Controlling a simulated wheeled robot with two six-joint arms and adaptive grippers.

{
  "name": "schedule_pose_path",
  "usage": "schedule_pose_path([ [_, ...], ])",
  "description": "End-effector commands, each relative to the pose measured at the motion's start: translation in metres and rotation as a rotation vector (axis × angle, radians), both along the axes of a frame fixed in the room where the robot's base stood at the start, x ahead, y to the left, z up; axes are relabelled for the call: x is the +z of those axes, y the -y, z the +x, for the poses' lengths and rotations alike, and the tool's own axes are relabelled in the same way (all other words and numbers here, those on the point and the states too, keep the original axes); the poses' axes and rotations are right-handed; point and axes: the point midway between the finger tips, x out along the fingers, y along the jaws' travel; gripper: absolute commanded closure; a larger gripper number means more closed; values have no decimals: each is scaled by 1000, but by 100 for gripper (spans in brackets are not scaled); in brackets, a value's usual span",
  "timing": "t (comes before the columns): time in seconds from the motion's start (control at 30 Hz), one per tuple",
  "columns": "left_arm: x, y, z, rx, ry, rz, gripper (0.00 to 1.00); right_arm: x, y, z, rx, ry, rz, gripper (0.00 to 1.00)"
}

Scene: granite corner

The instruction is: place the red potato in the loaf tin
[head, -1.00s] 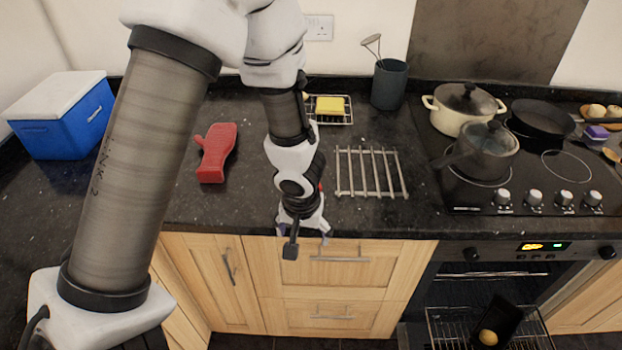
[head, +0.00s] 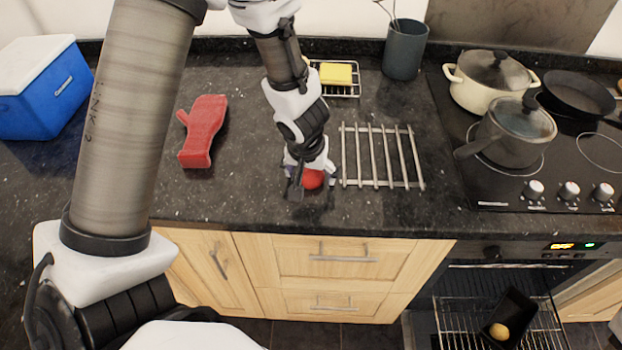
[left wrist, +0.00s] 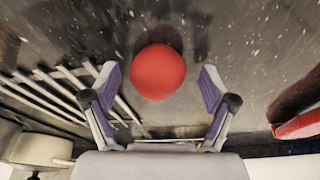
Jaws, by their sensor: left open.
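The red potato (head: 313,179) sits on the dark counter near its front edge, just left of the wire rack. My left gripper (head: 311,184) points down over it and partly hides it in the head view. In the left wrist view the potato (left wrist: 158,71) lies between and slightly beyond the two open fingers (left wrist: 158,80), with a gap on each side. The dark loaf tin (head: 511,318) stands on the pulled-out oven rack at the lower right and holds a yellowish potato. My right gripper is not in view.
A metal cooling rack (head: 382,157) lies close to the right of the gripper. A red oven mitt (head: 203,131) lies to the left. The hob with a lidded saucepan (head: 513,135) is further right, above the open oven (head: 455,316). Counter between mitt and gripper is clear.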

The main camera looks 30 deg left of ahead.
Motion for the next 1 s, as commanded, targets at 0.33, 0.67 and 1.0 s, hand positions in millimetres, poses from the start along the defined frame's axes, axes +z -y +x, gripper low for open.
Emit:
schedule_pose_path([
  [0.33,-1,0,1,0,1,0,61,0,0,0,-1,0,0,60],
  [0.67,-1,0,0,0,0,1,87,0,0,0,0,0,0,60],
  [1.0,14,1,5,-2,0,2,87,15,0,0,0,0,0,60],
])
